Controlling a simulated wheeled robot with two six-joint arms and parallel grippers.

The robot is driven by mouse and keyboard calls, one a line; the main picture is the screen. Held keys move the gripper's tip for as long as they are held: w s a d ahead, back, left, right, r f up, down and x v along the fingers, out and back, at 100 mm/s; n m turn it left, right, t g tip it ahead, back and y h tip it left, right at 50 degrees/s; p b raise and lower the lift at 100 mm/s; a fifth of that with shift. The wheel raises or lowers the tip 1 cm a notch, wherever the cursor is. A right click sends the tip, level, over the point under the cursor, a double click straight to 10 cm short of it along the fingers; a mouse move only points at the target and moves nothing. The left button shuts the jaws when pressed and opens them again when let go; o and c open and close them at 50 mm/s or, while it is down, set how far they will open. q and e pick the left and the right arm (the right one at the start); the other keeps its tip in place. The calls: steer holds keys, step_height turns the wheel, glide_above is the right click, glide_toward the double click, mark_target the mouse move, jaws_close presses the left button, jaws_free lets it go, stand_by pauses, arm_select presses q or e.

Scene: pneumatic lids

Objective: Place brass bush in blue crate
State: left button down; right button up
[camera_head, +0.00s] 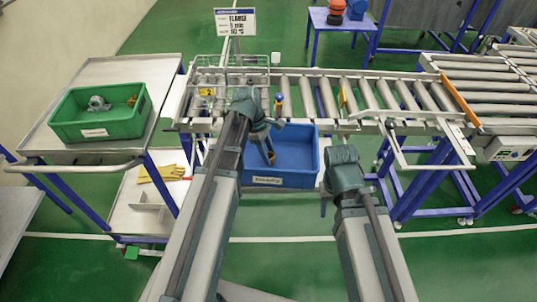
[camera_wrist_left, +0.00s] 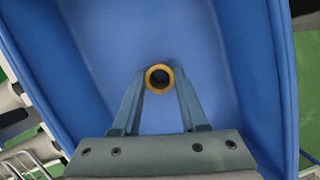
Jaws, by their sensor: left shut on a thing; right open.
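The brass bush (camera_wrist_left: 159,79) is a small golden ring with a dark bore. My left gripper (camera_wrist_left: 160,85) is shut on it, with one finger on each side. In the left wrist view the blue crate (camera_wrist_left: 205,45) fills the background behind the bush. In the head view the blue crate (camera_head: 296,160) stands below the roller conveyor, and my left gripper (camera_head: 270,156) points down over its left part. I cannot tell how high the bush is above the crate floor. My right gripper (camera_head: 323,205) is mostly hidden behind its arm, to the right of the crate, and is open.
A green crate (camera_head: 140,120) with a few parts stands on the metal cart at left. Yellow gloves (camera_head: 160,173) lie on the lower shelf. The roller conveyor (camera_head: 320,97) runs behind the blue crate, with a sign (camera_head: 235,21) above it.

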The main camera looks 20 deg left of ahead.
arm_select(q)
steer(key=c, duration=0.9)
jaws_free()
steer(key=shift+f, duration=0.2)
steer(key=o, duration=0.5)
steer(key=shift+r, duration=0.1)
steer(key=shift+c, duration=0.2)
steer(key=p+v, duration=1.2)
steer(key=s+d+m+y, duration=0.4)
steer(key=s+d+m, duration=1)
steer(key=m, duration=0.6)
steer(key=shift+s+d+f+m+y, duration=0.3)
steer(key=shift+s+m, duration=0.1)
steer(key=shift+s, duration=0.1)
